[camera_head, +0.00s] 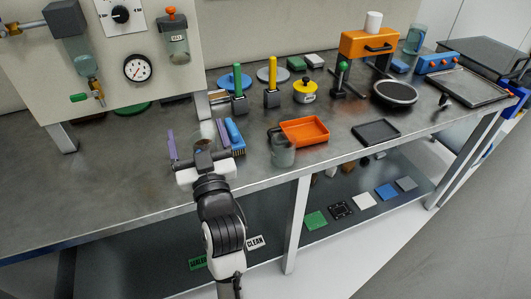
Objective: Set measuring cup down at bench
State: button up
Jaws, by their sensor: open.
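A clear, greyish measuring cup (283,152) with a side handle stands upright on the metal bench (110,165), at the front left of an orange tray. My gripper (196,127) is over the bench to the left of the cup, with its two thin purplish fingers spread wide apart. It is open and is not touching the clear cup. A small brownish round object (203,145) shows between the fingers, just beyond the palm; I cannot tell what it is or whether it touches a finger.
A blue brush (235,136) lies close to the right finger. The orange tray (304,131) and a dark tray (376,132) lie further right. Tools with green and yellow handles stand behind. A gauge panel (110,60) rises at the left. The bench's left front is clear.

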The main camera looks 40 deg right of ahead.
aim_at(285, 151)
jog(key=s+d+f+m+g+h, duration=0.45)
jog(key=s+d+f+g, duration=0.25)
jog(key=s+d+f, duration=0.65)
jog(key=shift+h, duration=0.25)
jog(key=x, duration=0.3)
jog(key=r+p+x, duration=0.1)
jog(key=x, duration=0.2)
jog(key=r+p+x, duration=0.1)
jog(key=x, duration=0.3)
jog(key=shift+r, duration=0.1)
jog(key=shift+f+p+x, duration=0.2)
jog(key=shift+p+x, duration=0.45)
jog(key=shift+x, duration=0.8)
jog(key=shift+f+p+x, duration=0.15)
jog(key=shift+p+x, duration=0.45)
jog(key=shift+x, duration=0.85)
jog(key=shift+a, duration=0.1)
jog(key=shift+c, duration=0.3)
jog(key=c, duration=1.1)
jog(key=shift+r, duration=0.15)
notch_tip(285, 151, up, 20)
jog(key=shift+f+b, duration=0.1)
jog(key=shift+b, duration=0.8)
